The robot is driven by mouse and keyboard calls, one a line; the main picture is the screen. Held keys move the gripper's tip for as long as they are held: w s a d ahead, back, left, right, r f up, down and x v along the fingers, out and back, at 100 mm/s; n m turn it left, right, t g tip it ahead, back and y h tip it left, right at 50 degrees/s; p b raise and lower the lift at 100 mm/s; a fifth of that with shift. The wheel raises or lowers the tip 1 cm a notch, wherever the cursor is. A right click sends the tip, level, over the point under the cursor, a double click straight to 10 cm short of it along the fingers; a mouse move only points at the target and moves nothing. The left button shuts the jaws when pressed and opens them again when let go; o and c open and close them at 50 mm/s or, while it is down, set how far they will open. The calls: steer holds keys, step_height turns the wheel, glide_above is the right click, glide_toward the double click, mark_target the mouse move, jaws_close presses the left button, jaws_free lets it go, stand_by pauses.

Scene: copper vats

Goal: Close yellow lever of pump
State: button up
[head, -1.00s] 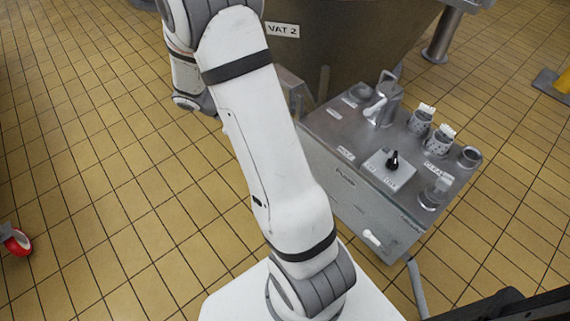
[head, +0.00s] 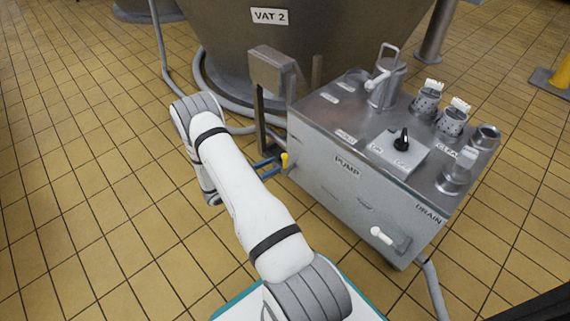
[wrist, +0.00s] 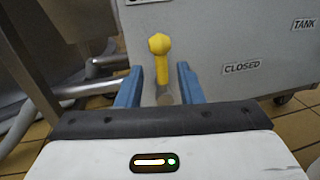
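The pump (head: 330,200) is a grey metal box with a PUMP label. In the wrist view, my gripper (wrist: 159,70) is open, with one finger on each side of the lever and a visible gap on both sides. The lever's base is partly hidden.
VAT 2 (head: 320,45) stands behind the pump. A grey post with a box (head: 272,70) is close to the lever, and hoses (head: 232,126) run nearby. A white-handled drain lever (head: 380,235) is on the pump's front. The tiled floor at left is clear.

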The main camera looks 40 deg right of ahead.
mark_target(285, 159)
steer(key=d, duration=0.1)
steer(key=d+b, duration=0.1)
steer(key=d, duration=0.3)
steer(key=shift+s+d+f+b, duration=0.1)
steer(key=shift+s+b, duration=0.25)
steer(key=shift+b, duration=0.05)
steer(key=shift+d, duration=0.45)
steer(key=shift+c, duration=0.2)
jaws_close()
steer(key=shift+r, duration=0.2)
